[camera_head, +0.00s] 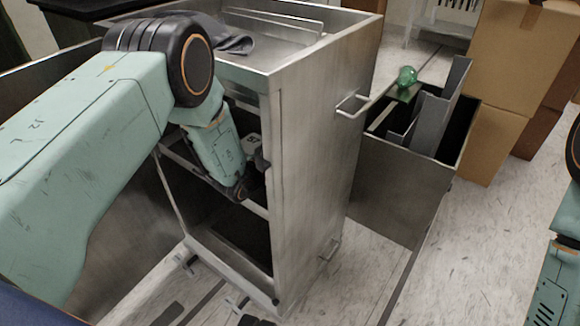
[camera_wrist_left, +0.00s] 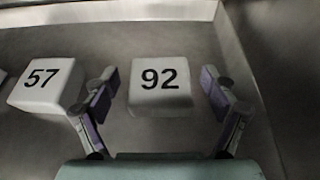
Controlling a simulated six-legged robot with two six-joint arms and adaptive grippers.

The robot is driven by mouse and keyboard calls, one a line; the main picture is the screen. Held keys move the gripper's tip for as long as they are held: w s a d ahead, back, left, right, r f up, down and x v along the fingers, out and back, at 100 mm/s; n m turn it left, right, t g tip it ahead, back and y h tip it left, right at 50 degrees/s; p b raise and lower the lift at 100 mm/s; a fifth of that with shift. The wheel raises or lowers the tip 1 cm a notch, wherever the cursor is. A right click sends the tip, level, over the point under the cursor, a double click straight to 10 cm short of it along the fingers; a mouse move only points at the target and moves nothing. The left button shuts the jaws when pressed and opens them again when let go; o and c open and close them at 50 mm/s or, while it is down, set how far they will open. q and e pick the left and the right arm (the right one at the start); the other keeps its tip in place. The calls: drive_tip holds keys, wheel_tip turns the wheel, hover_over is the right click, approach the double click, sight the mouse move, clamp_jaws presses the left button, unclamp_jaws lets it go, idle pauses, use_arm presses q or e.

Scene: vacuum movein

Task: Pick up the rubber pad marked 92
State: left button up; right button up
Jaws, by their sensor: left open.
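The white pad marked 92 (camera_wrist_left: 160,101) lies on a grey metal shelf (camera_wrist_left: 190,42) in the left wrist view. My left gripper (camera_wrist_left: 158,90) is open, with one finger to the left of the pad and one to the right. The fingers look apart from the pad. A second white pad marked 57 (camera_wrist_left: 47,98) lies just left of the left finger. My right gripper is out of view.
The shelf has raised edges at the back and right. A grey cloth (camera_head: 232,42) lies on the cabinet top. A metal bin (camera_head: 395,190) holding panels and a green object (camera_head: 407,76) stands right of the cabinet. Cardboard boxes (camera_head: 520,60) stand at the back right.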

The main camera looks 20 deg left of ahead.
use_arm(q)
drive_tip(key=shift+w+f, duration=0.15)
drive_tip(key=shift+w, duration=0.1)
drive_tip(key=shift+c, duration=0.3)
drive_tip(key=c, duration=1.2)
